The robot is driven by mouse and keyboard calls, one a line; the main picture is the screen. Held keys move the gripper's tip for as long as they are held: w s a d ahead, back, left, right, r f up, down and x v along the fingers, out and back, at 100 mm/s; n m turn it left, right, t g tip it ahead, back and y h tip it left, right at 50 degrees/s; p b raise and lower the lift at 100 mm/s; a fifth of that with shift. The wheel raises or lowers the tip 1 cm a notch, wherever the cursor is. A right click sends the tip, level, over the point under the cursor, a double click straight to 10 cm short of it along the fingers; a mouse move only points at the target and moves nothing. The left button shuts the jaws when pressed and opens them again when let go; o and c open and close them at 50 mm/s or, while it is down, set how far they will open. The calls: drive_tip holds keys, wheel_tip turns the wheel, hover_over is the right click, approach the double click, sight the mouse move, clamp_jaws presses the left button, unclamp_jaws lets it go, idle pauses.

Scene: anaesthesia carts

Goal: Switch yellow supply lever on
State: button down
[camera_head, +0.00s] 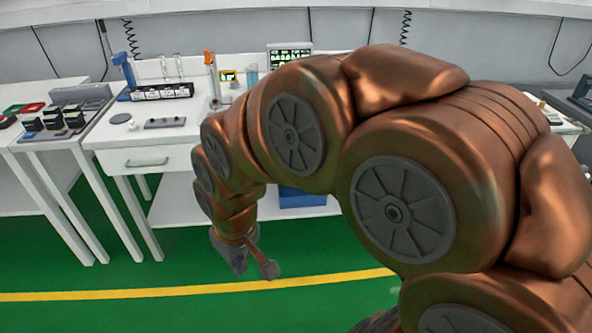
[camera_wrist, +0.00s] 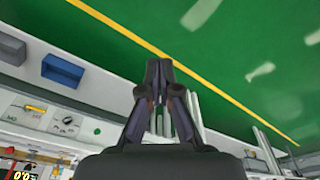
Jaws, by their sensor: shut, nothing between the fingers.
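A small yellow bar (camera_wrist: 35,108), which looks like the yellow lever, lies on a light panel at the lower left of the wrist view. It is small there, so I cannot tell its setting. My gripper (camera_head: 252,266) hangs low in front of the table, over the green floor, apart from the panel. Its fingertips meet in the wrist view (camera_wrist: 158,70), with nothing between them. My arm hides part of the table's right side.
The white table (camera_head: 105,136) carries a rack, bottles and a monitor (camera_head: 290,57). A drawer (camera_head: 150,160) is closed at its front. A blue bin (camera_head: 302,197) sits below. Another table with dark containers (camera_head: 75,117) stands at left. The green floor in front is clear.

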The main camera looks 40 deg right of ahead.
drive_tip(key=w+d+f+t+b, duration=0.3)
drive_tip(key=w+d+f+b, duration=0.15)
drive_tip(key=w, duration=0.65)
drive_tip(key=w+d+f+t+b, duration=0.4)
drive_tip(key=w+f, duration=0.2)
drive_tip(key=w, duration=0.5)
drive_tip(key=w+d+f+t+b, duration=0.3)
drive_tip(key=w+d+f+b, duration=0.15)
drive_tip(key=w, duration=0.65)
drive_tip(key=w+d+f+m+t+h+b, duration=0.1)
drive_tip(key=w+d+f+t+h+b, duration=0.15)
drive_tip(key=d, duration=0.35)
drive_tip(key=w+d+f+m+t+h+b, duration=0.2)
drive_tip(key=w+d+f+t+b, duration=0.15)
drive_tip(key=d, duration=0.35)
drive_tip(key=s+d+f+m+h+b, duration=0.1)
drive_tip(key=s+d+f+h+b, duration=0.1)
drive_tip(key=s+d+f+h, duration=0.1)
drive_tip(key=s+d+f+m+t+h+b, duration=0.1)
drive_tip(key=s+d+f+m+h+b, duration=0.1)
drive_tip(key=d, duration=0.6)
drive_tip(key=s+d+f+m+t+h+b, duration=0.1)
drive_tip(key=s+d+f+h+b, duration=0.3)
drive_tip(key=s+d+h, duration=0.1)
drive_tip(key=s+d, duration=0.1)
drive_tip(key=s, duration=0.1)
drive_tip(key=shift+s+m, duration=0.3)
drive_tip(key=shift+m, duration=0.1)
drive_tip(key=shift+r+h, duration=0.1)
drive_tip(key=shift+h, duration=0.15)
